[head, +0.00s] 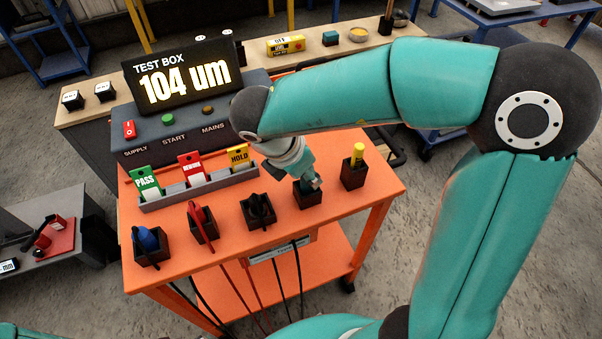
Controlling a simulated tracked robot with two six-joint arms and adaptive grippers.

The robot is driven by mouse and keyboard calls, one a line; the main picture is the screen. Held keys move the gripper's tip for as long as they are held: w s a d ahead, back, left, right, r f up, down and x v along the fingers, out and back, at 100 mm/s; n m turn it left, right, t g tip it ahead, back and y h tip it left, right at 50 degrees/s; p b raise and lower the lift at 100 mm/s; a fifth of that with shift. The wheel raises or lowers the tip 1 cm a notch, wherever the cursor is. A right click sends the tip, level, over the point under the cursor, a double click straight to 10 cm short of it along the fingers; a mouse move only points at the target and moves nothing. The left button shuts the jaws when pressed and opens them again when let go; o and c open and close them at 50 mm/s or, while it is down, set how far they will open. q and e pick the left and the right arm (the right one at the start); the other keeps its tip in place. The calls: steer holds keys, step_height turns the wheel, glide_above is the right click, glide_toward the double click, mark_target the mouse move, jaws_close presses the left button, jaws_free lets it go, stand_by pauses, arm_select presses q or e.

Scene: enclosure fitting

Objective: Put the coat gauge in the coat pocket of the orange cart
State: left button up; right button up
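The orange cart (348,207) stands in the middle with a row of dark pockets on its top. My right gripper (306,180) points down at the fourth pocket from the left (308,198). My wrist largely hides its fingers, so I cannot tell whether they are open or shut. A small grey-teal piece shows at that pocket's mouth; whether it is the coat gauge or part of my gripper is unclear. I cannot make out the coat gauge for certain, nor a pocket label. My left gripper is out of view.
Other pockets hold a blue item (148,239), a red-handled item (204,222), a black item (260,208) and a yellow item (357,154). The test box (187,84) reads 104 um. A grey rack (200,190) holds PASS, REWORK and HOLD tags. Cables hang in front.

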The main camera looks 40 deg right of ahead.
steer(key=shift+o, duration=1.2)
steer(key=shift+w, duration=0.1)
steer(key=shift+r, duration=0.15)
steer(key=p+v, duration=0.2)
steer(key=v, duration=1)
